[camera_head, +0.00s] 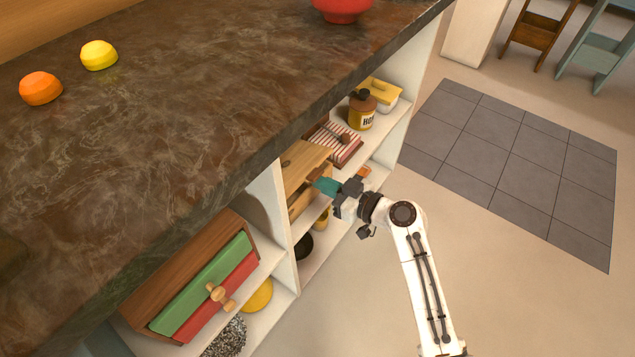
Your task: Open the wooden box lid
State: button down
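The wooden box (298,163) sits on a white shelf under the counter, near the middle of the view. Its light wood lid top and part of its front show; the counter edge hides the back. A small brown leather pull (316,174) shows at the lid's front edge. My gripper (322,184), with teal fingers, is right at the box front beside the pull. The fingers overlap in this view, so I cannot tell whether they are open, or shut on the pull.
The dark stone counter (200,120) overhangs the shelves. A striped cloth item (340,143) and a honey jar (362,110) stand beyond the box. A drawer box with green and red fronts (205,285) stands nearer, past a white divider (270,205).

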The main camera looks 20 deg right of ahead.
jog(key=shift+w+a+r+p, duration=0.15)
jog(key=shift+w+a+r, duration=0.6)
jog(key=shift+w, duration=0.2)
jog(key=shift+w+a+r+p, duration=0.2)
jog(key=shift+w+a+r, duration=0.45)
jog(key=shift+w, duration=0.25)
jog(key=shift+w+a+r+p, duration=0.15)
jog(key=shift+w+a+r, duration=0.5)
jog(key=shift+w+r, duration=0.25)
jog(key=shift+f, duration=0.1)
jog(key=shift+w, duration=0.1)
jog(key=shift+w+a+r+b, duration=0.25)
jog(key=shift+w+a+r, duration=0.15)
jog(key=shift+w+a, duration=0.45)
jog(key=shift+w+a+r+b, duration=0.2)
jog(key=shift+w+a+r, duration=0.3)
jog(key=shift+w, duration=0.6)
jog(key=shift+w+a+r+b, duration=0.25)
jog(key=shift+w+a, duration=0.55)
jog(key=shift+w, duration=0.2)
send_near(300, 168)
notch_tip(300, 168, up, 4)
jog(key=w, duration=0.1)
jog(key=shift+a+r, duration=0.1)
jog(key=shift+a, duration=0.25)
